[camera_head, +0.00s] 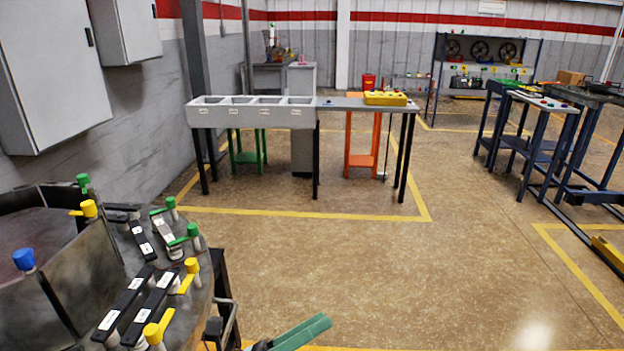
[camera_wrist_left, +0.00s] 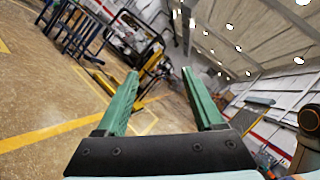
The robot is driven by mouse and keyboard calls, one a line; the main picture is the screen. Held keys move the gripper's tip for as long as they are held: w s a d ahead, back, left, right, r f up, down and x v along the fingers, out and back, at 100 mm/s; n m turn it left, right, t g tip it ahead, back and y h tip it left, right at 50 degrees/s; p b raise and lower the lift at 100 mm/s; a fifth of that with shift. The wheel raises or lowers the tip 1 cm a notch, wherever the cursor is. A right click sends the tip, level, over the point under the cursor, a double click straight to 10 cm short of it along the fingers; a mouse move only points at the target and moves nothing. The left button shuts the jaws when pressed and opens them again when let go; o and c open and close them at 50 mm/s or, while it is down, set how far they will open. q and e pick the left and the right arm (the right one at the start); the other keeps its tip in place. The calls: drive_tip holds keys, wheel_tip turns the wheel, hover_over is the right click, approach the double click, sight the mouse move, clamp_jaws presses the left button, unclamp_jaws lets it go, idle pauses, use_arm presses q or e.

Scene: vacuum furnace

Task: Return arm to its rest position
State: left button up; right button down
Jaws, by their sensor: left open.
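My left gripper (camera_head: 318,322) shows at the bottom middle of the head view, with its green fingers pointing up and to the right. It is partly cut off by the lower picture edge. In the left wrist view the two green fingers of this gripper (camera_wrist_left: 160,76) stand wide apart with nothing between them. Beyond them are the floor, distant equipment and the ceiling. The gripper is apart from the dark furnace bench (camera_head: 205,310) at the lower left. My right gripper shows in neither view.
The bench carries several valve handles, one of them a yellow handle (camera_head: 158,328), near my left gripper. A grey bin table (camera_head: 250,117) stands farther back. Blue-legged tables (camera_head: 545,150) stand at the right. The middle floor (camera_head: 430,270) is clear.

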use_arm(q)
drive_tip(key=s+a+f+n+t+y+p, duration=0.25)
drive_tip(key=a+f+n+t+y, duration=0.65)
drive_tip(key=n, duration=1.6)
drive_tip(key=s+a+f+n+g+y, duration=0.4)
drive_tip(key=s+f+n, duration=0.2)
drive_tip(key=s+f, duration=0.1)
drive_tip(key=s+a+f+n+g+y, duration=0.3)
drive_tip(key=s+f+n+g+y, duration=0.1)
drive_tip(key=s+f+n, duration=0.2)
wheel_tip(320, 180, down, 3)
drive_tip(key=shift+s+a+r+g+p, duration=0.15)
drive_tip(key=shift+s+a+g+p, duration=0.25)
drive_tip(key=shift+s, duration=0.25)
